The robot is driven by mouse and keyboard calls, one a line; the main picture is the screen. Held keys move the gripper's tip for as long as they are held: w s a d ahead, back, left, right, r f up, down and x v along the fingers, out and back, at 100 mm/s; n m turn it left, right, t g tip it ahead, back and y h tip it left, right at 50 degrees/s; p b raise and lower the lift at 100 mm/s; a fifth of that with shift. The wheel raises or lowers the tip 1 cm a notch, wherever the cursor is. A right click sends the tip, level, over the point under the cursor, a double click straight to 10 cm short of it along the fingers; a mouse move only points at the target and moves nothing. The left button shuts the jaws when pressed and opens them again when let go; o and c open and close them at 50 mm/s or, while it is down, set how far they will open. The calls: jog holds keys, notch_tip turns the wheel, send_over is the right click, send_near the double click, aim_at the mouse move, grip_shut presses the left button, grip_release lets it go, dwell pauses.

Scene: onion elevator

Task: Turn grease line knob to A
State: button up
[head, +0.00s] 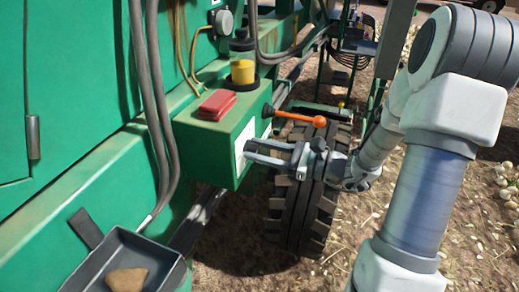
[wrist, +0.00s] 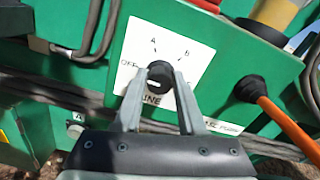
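The grease line knob (wrist: 160,80) is a small black round knob on a white label plate (wrist: 190,62) on the face of a green box. The plate reads OFF at the left, A at the upper left and B at the upper right; its lower part is covered by my fingers. My gripper (wrist: 160,76) has one grey finger on each side of the knob, and the knob fills the gap between them. In the head view my gripper (head: 248,152) reaches the box face from the right, hiding the knob. I cannot tell which mark the knob points to.
A lever with an orange handle (head: 300,118) sticks out just right of the plate. A red cover (head: 217,105) and a yellow grease cup (head: 243,72) sit on the green box (head: 205,138). A black tyre (head: 300,215) stands below my gripper. A grey tray (head: 100,262) holds a brown lump.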

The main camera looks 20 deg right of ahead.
grip_shut()
jog(key=shift+r+p, duration=0.1)
jog(key=shift+p, duration=0.3)
jog(key=shift+r+m+p, duration=0.15)
jog(key=shift+m+p, duration=0.85)
jog(key=shift+p, duration=0.15)
jog(key=m+p, duration=0.3)
jog(key=p, duration=0.1)
jog(key=shift+m, duration=0.3)
jog(key=m+p, duration=0.3)
jog(key=shift+w+d+p, duration=0.1)
jog(key=shift+p, duration=0.3)
jog(key=shift+f+m+p, duration=0.25)
jog(key=shift+m+p, duration=0.85)
jog(key=shift+m, duration=0.5)
